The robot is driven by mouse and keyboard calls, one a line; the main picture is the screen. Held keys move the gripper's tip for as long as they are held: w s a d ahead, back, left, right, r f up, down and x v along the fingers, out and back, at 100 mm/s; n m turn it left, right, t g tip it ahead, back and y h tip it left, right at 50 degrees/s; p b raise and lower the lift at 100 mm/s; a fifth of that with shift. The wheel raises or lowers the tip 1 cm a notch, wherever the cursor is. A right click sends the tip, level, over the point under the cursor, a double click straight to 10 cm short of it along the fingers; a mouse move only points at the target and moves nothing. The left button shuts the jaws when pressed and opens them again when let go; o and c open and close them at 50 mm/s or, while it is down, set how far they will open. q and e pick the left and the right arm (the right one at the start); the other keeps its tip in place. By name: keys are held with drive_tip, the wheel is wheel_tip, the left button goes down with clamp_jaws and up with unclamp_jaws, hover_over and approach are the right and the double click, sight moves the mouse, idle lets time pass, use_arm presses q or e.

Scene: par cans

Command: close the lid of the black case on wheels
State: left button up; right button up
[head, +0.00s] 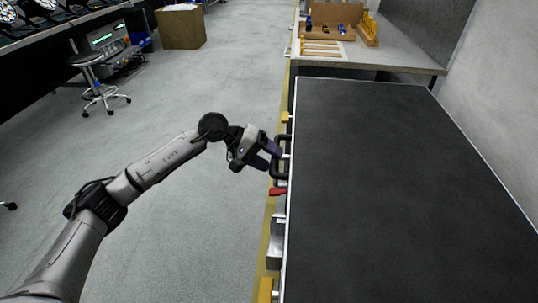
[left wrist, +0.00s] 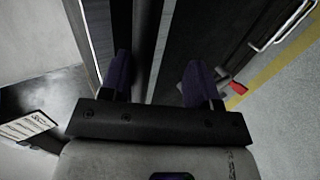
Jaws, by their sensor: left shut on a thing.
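The black case (head: 400,180) fills the right of the head view as a large, flat, dark top with pale metal edging. Its wheels are not in view, and I cannot tell whether the lid lies fully down. A black handle (head: 281,172) sticks out from its left side, above a red latch (head: 277,191). My left gripper (head: 274,156) is at this handle, its purple fingers shut on it. In the left wrist view a dark bar passes between the fingers (left wrist: 160,78), and the red latch (left wrist: 237,88) shows beside them. My right gripper is not in view.
A workbench (head: 415,55) with a wooden holder and small tools stands beyond the case. A grey wall closes the right side. A stool (head: 91,75) and a cardboard box (head: 181,27) stand at the far left. The grey floor (head: 150,125) left of the case is clear.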

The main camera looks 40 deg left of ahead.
use_arm(q)
drive_tip(key=shift+s+f, duration=0.1)
drive_tip(key=shift+f, duration=0.35)
drive_tip(key=p+v, duration=0.5)
drive_tip(key=v, duration=0.9)
drive_tip(key=shift+r, duration=0.45)
drive_tip(key=shift+d, duration=0.2)
drive_tip(key=shift+a, duration=0.1)
